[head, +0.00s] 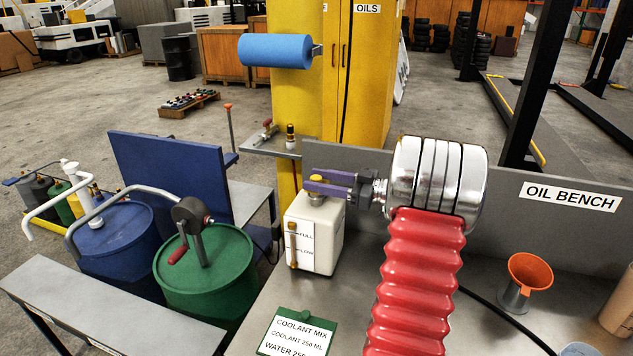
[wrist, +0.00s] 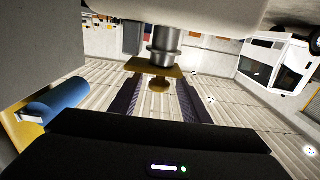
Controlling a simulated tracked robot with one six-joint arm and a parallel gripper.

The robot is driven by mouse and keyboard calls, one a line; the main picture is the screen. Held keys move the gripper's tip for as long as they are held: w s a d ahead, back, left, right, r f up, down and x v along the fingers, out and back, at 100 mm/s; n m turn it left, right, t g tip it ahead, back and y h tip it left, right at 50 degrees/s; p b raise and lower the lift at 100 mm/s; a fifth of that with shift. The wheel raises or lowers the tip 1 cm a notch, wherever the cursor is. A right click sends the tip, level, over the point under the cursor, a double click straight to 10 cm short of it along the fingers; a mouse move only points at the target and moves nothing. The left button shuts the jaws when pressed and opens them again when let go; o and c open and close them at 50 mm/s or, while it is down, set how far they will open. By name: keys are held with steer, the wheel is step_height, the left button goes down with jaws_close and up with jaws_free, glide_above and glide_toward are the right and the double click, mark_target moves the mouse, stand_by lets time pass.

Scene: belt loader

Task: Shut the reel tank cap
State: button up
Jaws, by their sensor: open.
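The white tank (head: 312,240) with FULL and LOW marks stands on the bench at the back left. Its yellow cap (head: 317,180) is at the top of the neck. In the wrist view the cap (wrist: 150,69) is a flat yellow piece with a small knob, against the grey neck (wrist: 164,45). I cannot tell whether it is fully seated. My gripper (head: 309,181) has purple fingers and reaches to the cap from the right. In the wrist view my gripper (wrist: 157,92) is open, with one finger on each side of the knob. The fingers partly hide the cap in the head view.
A bench back panel (head: 560,196) stands behind the tank. A green drum (head: 225,275) with a crank pump stands to the left. An orange funnel (head: 530,272) is at the right.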

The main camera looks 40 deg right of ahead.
steer(key=v, duration=1.3)
steer(key=shift+f, duration=0.2)
step_height(320, 180, down, 9)
steer(key=s+a+m+g+h, duration=0.1)
steer(key=s+a+m+g, duration=0.2)
steer(key=m, duration=0.6)
steer(key=a+f+m+g+h, duration=0.1)
steer(key=a+f+m+g, duration=0.2)
steer(key=a+m+g, duration=0.75)
steer(key=s+a+r+n+t+h, duration=0.1)
steer(key=a+r+n+h, duration=0.1)
steer(key=a, duration=0.8)
steer(key=s+a+r+n+t+h, duration=0.1)
steer(key=a+r+n, duration=0.4)
steer(key=a, duration=0.6)
steer(key=s+a+r+n+t+h, duration=0.1)
steer(key=s+a+r+n+h, duration=0.2)
steer(key=a+n, duration=0.4)
steer(key=a, duration=0.4)
steer(key=shift+s+r, duration=0.2)
steer(key=shift+r, duration=0.05)
